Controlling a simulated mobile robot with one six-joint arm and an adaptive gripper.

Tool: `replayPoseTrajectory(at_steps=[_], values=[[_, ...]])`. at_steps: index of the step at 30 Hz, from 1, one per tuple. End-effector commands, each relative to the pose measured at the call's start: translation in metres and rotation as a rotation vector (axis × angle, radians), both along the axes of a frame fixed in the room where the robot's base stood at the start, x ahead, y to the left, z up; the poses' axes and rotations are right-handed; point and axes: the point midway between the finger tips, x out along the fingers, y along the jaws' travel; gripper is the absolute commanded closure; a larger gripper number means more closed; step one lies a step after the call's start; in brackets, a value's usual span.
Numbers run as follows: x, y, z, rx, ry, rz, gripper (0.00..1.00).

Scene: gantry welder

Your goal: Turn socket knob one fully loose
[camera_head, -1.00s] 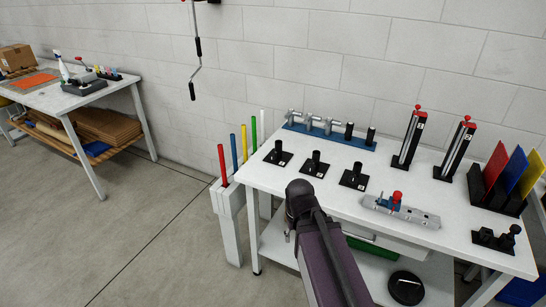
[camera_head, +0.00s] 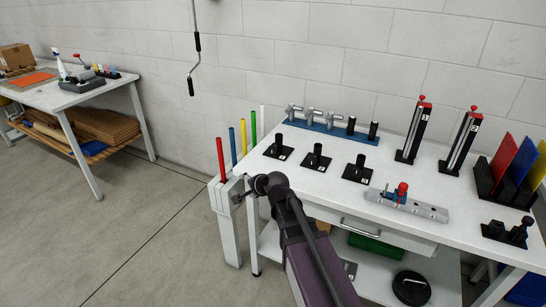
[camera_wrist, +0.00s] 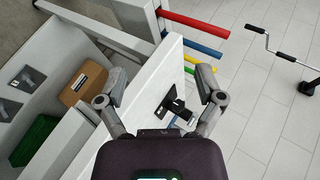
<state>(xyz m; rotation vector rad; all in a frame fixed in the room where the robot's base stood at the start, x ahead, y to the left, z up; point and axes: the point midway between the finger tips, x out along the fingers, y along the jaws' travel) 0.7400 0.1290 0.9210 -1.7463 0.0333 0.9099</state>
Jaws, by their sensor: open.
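Three black knob sockets stand upright on square black plates along the table's left half. The leftmost one (camera_head: 279,149), with a small white label, is nearest the table's left corner; the labels are too small to read surely. The middle socket (camera_head: 316,158) and the right socket (camera_head: 359,169) follow. My gripper (camera_head: 243,190) is at the table's front left corner, apart from the sockets. In the wrist view my gripper (camera_wrist: 162,82) is open and empty, its fingers spread wide. One black socket (camera_wrist: 172,104) shows between them, farther off on the white tabletop.
Coloured rods (camera_head: 232,150) stand in a white holder close beside my gripper. A blue rack (camera_head: 330,127) is at the back. A grey fixture with a red knob (camera_head: 402,189) sits at the front. A crank handle (camera_head: 194,60) hangs on the left.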

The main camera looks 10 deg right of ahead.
Motion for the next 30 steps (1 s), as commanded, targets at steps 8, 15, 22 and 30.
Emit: replayPoseTrajectory(at_steps=[8, 15, 22, 30], values=[[0.069, 0.024, 0.022, 0.560, -0.122, -0.335, 0.13], [0.110, 0.019, 0.039, 1.082, -0.189, -0.597, 0.13], [0.135, 0.000, 0.036, 1.596, -0.237, -0.828, 0.13], [0.146, -0.027, 0.006, 2.189, -0.316, -1.063, 0.13]])
